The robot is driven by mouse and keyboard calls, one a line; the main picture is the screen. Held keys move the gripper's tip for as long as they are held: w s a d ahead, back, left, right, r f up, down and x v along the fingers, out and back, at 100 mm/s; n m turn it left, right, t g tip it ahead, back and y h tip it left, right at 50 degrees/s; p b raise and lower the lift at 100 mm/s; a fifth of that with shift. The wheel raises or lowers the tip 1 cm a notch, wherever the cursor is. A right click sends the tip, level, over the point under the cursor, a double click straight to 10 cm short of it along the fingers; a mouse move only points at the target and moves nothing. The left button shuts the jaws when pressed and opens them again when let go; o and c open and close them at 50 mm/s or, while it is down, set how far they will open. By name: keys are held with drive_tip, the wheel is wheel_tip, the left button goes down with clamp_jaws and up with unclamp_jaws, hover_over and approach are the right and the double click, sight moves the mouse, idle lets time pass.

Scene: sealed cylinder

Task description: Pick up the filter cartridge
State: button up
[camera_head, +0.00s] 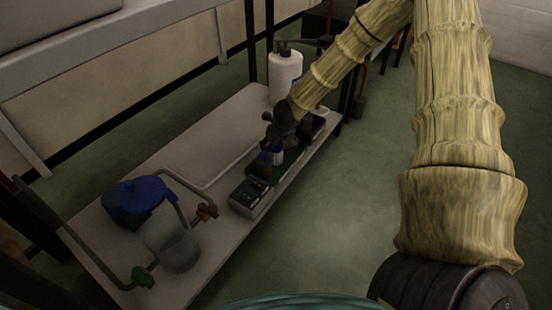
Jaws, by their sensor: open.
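My arm reaches in from the upper right, and my dark gripper (268,126) is over the far half of a low pale shelf, just above small bottles. The gripper is small and dark here; it is open and I see nothing held. I cannot tell for certain which thing is the filter cartridge. A white upright cylinder with a dark top (285,74) stands behind the gripper, apart from it. Small dark and blue-capped bottles (265,163) sit below the gripper, partly hidden.
The pale shelf (185,160) has bare room at its middle left. A grey box with a dark panel (249,193) sits at its right edge. Bent pipes with a green valve (142,276) and a brown valve (207,212) surround the clear cylinder. Green floor (340,200) is open to the right.

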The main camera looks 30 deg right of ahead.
drive_tip(key=c, duration=0.8)
drive_tip(key=shift+c, duration=0.2)
